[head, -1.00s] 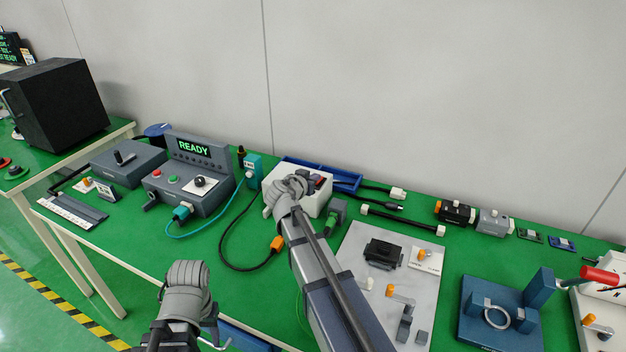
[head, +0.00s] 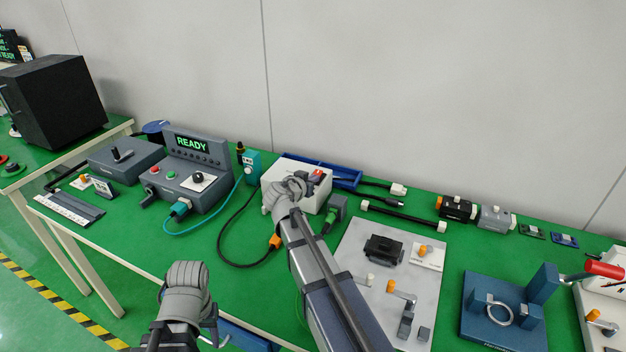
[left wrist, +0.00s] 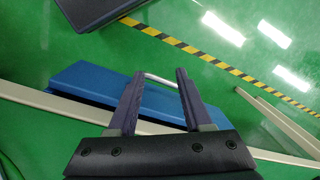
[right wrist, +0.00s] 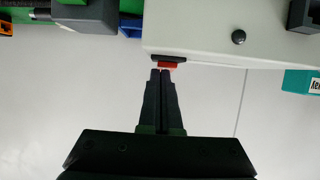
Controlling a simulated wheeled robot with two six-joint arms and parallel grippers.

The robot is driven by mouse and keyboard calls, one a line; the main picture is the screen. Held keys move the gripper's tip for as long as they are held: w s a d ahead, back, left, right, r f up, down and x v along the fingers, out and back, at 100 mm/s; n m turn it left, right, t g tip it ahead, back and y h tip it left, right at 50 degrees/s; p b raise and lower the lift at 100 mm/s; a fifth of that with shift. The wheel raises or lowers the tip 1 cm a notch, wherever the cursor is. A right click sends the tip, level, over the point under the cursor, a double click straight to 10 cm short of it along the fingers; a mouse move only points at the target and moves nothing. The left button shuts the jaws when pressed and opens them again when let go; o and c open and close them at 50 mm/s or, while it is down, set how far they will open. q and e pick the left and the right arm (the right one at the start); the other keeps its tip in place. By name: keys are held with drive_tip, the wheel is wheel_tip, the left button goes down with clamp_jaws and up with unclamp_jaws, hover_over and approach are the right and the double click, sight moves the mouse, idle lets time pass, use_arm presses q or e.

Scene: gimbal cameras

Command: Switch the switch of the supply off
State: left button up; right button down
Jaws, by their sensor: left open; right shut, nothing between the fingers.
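The supply is a white box (head: 282,172) at the back middle of the bench in the head view, partly covered by my right wrist. Its red switch (head: 318,173) shows on the top right. In the right wrist view the white box (right wrist: 230,35) fills the top, with the red switch (right wrist: 168,65) sticking out of a dark frame at its edge. My right gripper (right wrist: 161,74) is shut and empty, its tips right at the switch; contact is not clear. My left gripper (left wrist: 154,78) is open and empty, off the bench's front edge, above a blue object.
A grey console reading READY (head: 192,146) and a teal device (head: 252,166) stand left of the supply. A black cable with an orange plug (head: 274,241) lies in front. A grey plate with fixtures (head: 350,255) lies to the right, and a blue tray (head: 345,178) behind.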

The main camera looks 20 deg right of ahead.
drive_tip(key=shift+r, duration=0.1)
drive_tip(key=shift+r+p, duration=0.75)
drive_tip(key=shift+p, duration=0.05)
drive_tip(key=shift+r, duration=0.1)
